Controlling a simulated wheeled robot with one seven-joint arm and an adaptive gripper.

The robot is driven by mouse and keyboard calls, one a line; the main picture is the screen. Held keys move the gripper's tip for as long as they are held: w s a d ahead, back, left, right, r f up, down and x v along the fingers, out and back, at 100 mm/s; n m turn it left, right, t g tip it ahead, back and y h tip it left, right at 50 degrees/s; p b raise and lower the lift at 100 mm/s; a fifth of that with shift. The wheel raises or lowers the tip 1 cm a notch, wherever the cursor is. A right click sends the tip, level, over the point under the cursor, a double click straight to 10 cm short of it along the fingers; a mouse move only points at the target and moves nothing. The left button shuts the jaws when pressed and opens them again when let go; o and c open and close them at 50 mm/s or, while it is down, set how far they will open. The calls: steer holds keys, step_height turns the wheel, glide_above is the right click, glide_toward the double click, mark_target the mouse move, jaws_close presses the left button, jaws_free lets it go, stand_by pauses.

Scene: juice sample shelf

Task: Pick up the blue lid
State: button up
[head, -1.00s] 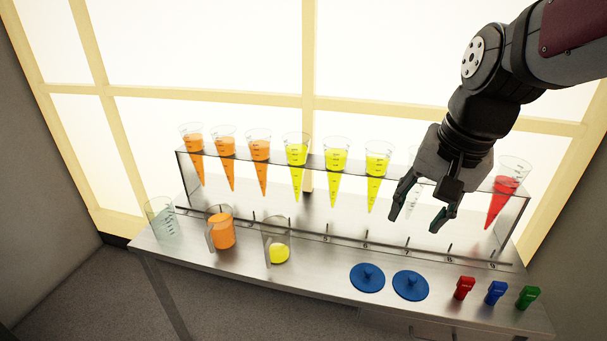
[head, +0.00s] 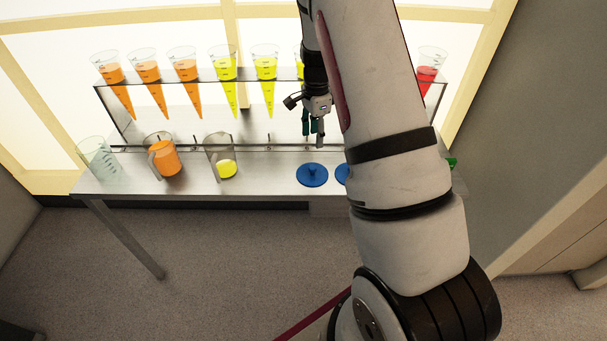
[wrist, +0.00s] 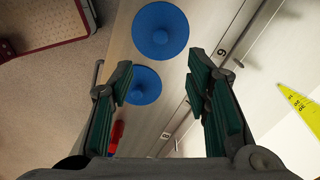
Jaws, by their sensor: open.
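One blue lid (head: 312,174), a round disc with a small knob, lies flat on the steel table near its front edge. A second blue lid (head: 342,172) lies just right of it, mostly hidden behind my arm in the head view. Both show in the wrist view, one at the top (wrist: 160,30) and one lower (wrist: 140,85). My gripper (head: 314,138) is open and empty, pointing down above and a little behind the first lid. In the wrist view its green-padded fingers (wrist: 162,95) are apart, and the lower lid appears between them. Neither finger visibly touches a lid.
A rack (head: 130,135) of cones with orange, yellow and red juice stands along the back. An empty beaker (head: 98,160), an orange jug (head: 163,158) and a yellow jug (head: 222,160) stand left. A red clip (wrist: 117,135) lies beyond the lower lid.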

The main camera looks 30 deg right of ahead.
mark_target(313, 167)
step_height(313, 167, down, 14)
steer(key=shift+w+a+p, duration=0.1)
steer(key=shift+p, duration=0.4)
jaws_close()
